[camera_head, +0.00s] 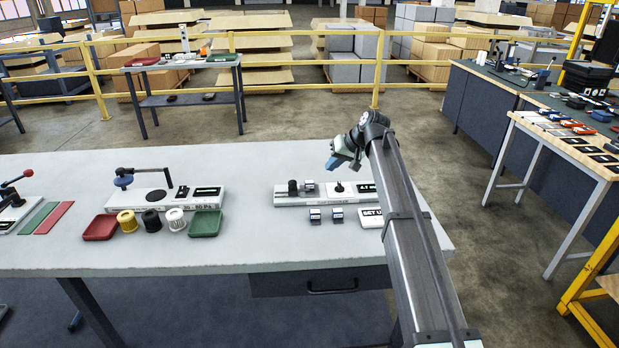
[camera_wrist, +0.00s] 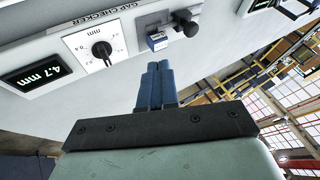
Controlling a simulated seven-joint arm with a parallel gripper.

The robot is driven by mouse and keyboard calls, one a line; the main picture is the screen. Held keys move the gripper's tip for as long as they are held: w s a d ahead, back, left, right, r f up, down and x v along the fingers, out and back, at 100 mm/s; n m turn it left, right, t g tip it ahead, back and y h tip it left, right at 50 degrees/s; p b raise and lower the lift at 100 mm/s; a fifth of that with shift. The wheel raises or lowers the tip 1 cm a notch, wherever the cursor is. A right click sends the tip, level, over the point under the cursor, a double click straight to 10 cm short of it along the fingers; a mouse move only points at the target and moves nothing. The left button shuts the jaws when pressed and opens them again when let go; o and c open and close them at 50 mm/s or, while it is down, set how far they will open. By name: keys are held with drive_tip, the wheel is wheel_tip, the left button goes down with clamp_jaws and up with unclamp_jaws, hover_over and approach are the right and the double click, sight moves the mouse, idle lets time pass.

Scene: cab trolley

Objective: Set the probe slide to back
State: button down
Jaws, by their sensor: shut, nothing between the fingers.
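The gap checker (camera_head: 322,199) is a long white unit on the table, right of centre. It has a display (camera_wrist: 33,80) reading 4.7 mm and a black dial knob (camera_wrist: 102,49) marked mm. A small blue-and-white block (camera_wrist: 157,41) sits on it, close to the dark round-ended part (camera_wrist: 186,22) that looks like the probe slide; that part also shows at the unit's left in the head view (camera_head: 292,187). Whether it stands at front or back I cannot tell. My gripper (camera_wrist: 158,66) has its blue fingers together, empty, apart from the unit. In the head view my gripper (camera_head: 336,164) hangs above and behind it.
Two small blocks (camera_head: 315,215) (camera_head: 337,214) and a white card (camera_head: 370,217) lie in front of the unit. Left stands another white device (camera_head: 165,203) with spools and red and green trays (camera_head: 100,227) (camera_head: 205,224). The tabletop behind the gap checker is clear.

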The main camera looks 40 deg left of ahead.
sight(293, 188)
drive_tip(key=x, duration=1)
drive_tip(key=shift+s+a, duration=0.75)
drive_tip(key=shift+s, duration=0.05)
drive_tip(key=shift+s+a, duration=0.6)
drive_tip(key=shift+a, duration=0.05)
drive_tip(key=shift+s+a, duration=1.8)
